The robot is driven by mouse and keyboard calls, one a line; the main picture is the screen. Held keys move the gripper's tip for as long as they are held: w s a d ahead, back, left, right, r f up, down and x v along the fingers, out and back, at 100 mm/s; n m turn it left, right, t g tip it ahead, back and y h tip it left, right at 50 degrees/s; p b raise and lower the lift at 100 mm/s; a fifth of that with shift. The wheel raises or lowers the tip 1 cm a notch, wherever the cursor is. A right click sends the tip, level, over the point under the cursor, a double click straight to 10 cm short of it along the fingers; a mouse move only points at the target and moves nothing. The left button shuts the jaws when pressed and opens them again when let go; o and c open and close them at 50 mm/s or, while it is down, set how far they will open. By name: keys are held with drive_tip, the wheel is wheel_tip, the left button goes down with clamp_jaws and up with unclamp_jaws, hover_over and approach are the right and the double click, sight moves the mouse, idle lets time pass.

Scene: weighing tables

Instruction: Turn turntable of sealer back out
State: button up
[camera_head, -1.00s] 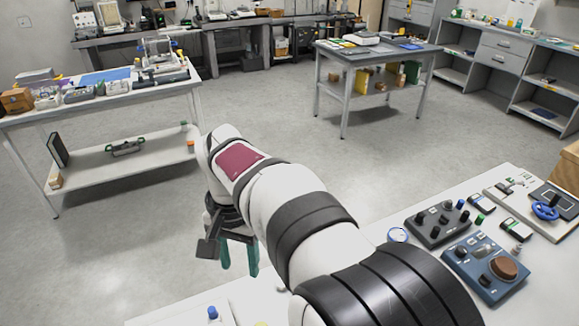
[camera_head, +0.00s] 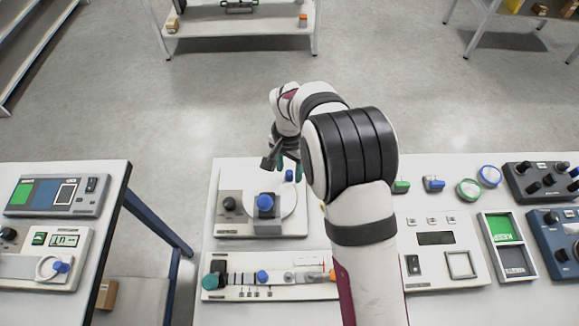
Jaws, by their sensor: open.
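The sealer (camera_head: 232,226) appears to be the pale unit at the left of the near table. It has a white round turntable (camera_head: 290,205), partly behind a grey block with a blue knob (camera_head: 265,203) on top. A small blue peg (camera_head: 289,176) stands at the turntable's far side. My gripper (camera_head: 287,165) has teal fingers and is above and close to the far edge of the turntable, near the peg. It is open and appears empty. My arm hides the area to the right of the turntable.
A pale panel (camera_head: 315,291) with a blue knob and a teal knob lies in front of the sealer. Right of my arm are a scale-like unit (camera_head: 470,278), small coloured pots and dark control boxes (camera_head: 535,184). Another table with devices (camera_head: 60,197) stands left, across a gap.

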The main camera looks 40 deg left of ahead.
clamp_jaws()
idle(1.4)
